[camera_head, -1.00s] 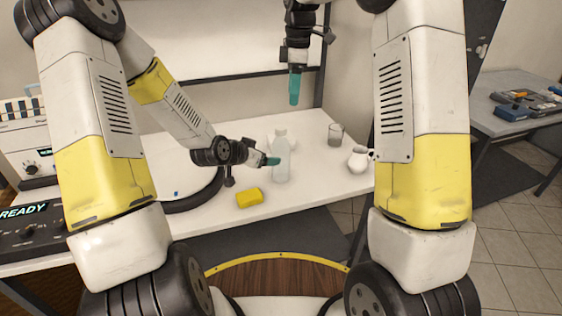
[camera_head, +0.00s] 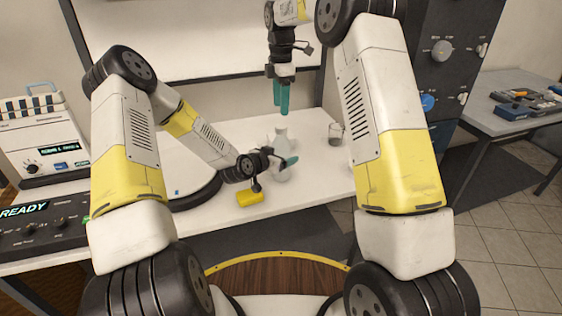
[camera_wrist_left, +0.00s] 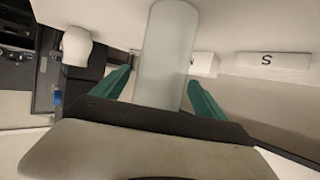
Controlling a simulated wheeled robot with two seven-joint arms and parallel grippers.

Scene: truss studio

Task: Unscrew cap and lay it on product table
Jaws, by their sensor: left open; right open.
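A pale, translucent bottle (camera_head: 281,134) stands upright on the white table (camera_head: 322,174). Its top looks whitish; I cannot make out the cap's edge. My left gripper (camera_head: 285,163) is open at the bottle's body, partly covering it. In the left wrist view the bottle (camera_wrist_left: 167,50) rises between the two spread green fingers of that gripper (camera_wrist_left: 160,96), with a gap on the left side; contact on the right is unclear. My right gripper (camera_head: 281,98) points down, open and empty, just above the bottle's top.
A yellow block (camera_head: 250,198) lies in front of the left gripper. A small glass beaker (camera_head: 336,134) stands right of the bottle. A lab device (camera_head: 45,150) stands at the left. A grey side table (camera_head: 510,120) with tools is at the right.

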